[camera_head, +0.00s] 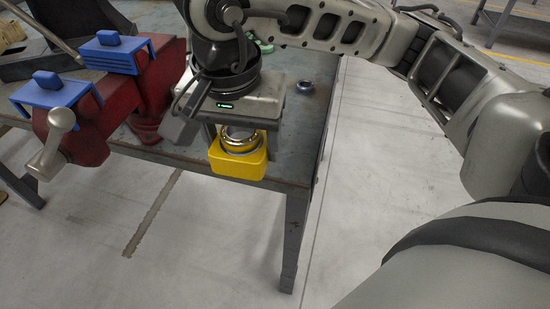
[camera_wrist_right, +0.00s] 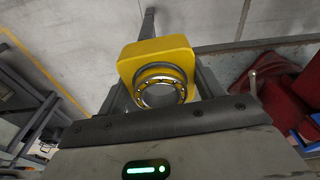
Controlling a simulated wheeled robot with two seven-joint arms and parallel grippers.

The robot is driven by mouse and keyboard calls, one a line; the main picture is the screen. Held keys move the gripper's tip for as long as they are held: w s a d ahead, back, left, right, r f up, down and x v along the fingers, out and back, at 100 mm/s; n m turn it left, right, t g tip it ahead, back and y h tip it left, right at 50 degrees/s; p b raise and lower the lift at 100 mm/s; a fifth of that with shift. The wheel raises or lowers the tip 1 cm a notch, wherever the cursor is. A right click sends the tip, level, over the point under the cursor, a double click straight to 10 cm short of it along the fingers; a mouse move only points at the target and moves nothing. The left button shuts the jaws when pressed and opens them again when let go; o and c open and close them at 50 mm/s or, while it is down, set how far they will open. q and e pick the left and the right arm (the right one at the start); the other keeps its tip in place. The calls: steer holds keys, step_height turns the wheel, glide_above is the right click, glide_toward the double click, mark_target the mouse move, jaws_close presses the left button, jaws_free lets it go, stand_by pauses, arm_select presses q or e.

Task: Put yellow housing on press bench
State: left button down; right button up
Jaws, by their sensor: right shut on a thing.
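The yellow housing (camera_head: 238,166) has a silver ring-shaped bearing (camera_head: 240,140) at its top. My right gripper (camera_head: 237,133) is shut on the housing and holds it at the front edge of the grey metal bench (camera_head: 300,125). Whether the housing touches the bench cannot be told. In the right wrist view the yellow housing (camera_wrist_right: 152,54) sits between the two fingers, with the bearing ring (camera_wrist_right: 163,90) facing the camera. My left gripper is not in view.
A red vise (camera_head: 105,115) with blue jaw covers (camera_head: 115,50) and a metal handle (camera_head: 52,145) stands left of my gripper on the bench. A small metal ring (camera_head: 305,87) lies on the bench to the right.

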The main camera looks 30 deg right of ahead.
steer(key=shift+m, duration=0.3)
steer(key=w+d+f, duration=0.2)
steer(key=d+f, duration=0.1)
steer(key=w+d+f, duration=0.2)
steer(key=w+d, duration=0.1)
steer(key=d, duration=0.1)
steer(key=w+d+f+p, duration=0.1)
steer(key=w+d+f, duration=0.1)
steer(key=d+f, duration=0.1)
steer(key=shift+w+d+f, duration=0.2)
steer(key=shift+w+f, duration=0.15)
steer(key=shift+w, duration=0.05)
steer(key=shift+w+d+f, duration=0.15)
steer(key=shift+d+f, duration=0.05)
steer(key=shift+f, duration=0.05)
step_height(320, 180, down, 3)
steer(key=shift+w+d+f+p, duration=0.1)
steer(key=shift+d+p, duration=0.05)
steer(key=shift+p, duration=0.35)
steer(key=shift+f, duration=0.15)
steer(key=shift+f, duration=0.1)
